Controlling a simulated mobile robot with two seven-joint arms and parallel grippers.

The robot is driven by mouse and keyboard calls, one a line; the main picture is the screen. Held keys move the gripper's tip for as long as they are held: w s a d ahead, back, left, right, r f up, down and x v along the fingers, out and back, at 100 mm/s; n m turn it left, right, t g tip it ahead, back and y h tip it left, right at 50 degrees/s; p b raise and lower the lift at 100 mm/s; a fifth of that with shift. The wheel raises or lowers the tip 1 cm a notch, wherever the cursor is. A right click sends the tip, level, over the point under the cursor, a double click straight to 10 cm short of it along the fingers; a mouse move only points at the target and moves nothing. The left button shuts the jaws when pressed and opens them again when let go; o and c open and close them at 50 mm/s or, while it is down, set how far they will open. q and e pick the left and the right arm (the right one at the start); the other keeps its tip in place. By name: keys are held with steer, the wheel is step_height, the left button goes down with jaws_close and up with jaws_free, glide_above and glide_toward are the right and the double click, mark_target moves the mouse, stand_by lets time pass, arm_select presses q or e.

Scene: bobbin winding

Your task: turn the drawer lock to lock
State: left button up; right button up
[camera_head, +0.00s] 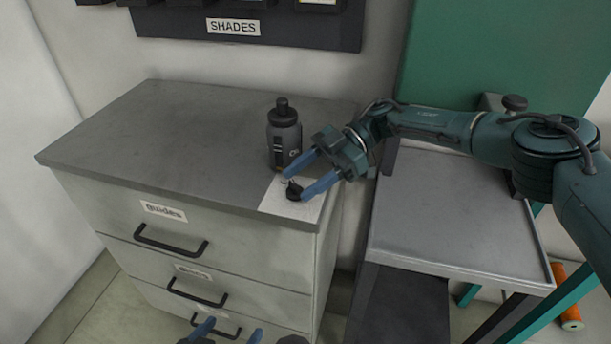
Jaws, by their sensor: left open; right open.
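The grey drawer cabinet (150,120) stands at the left, with its labelled drawers looking closed.
A dark bottle (284,140) stands on the cabinet top just behind the knob, close to my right gripper. A grey side table (450,220) is on the right, under my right arm. An orange roll (568,300) is on the floor. The cabinet top's left is clear.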

step_height(320, 180, up, 10)
stand_by(0.5)
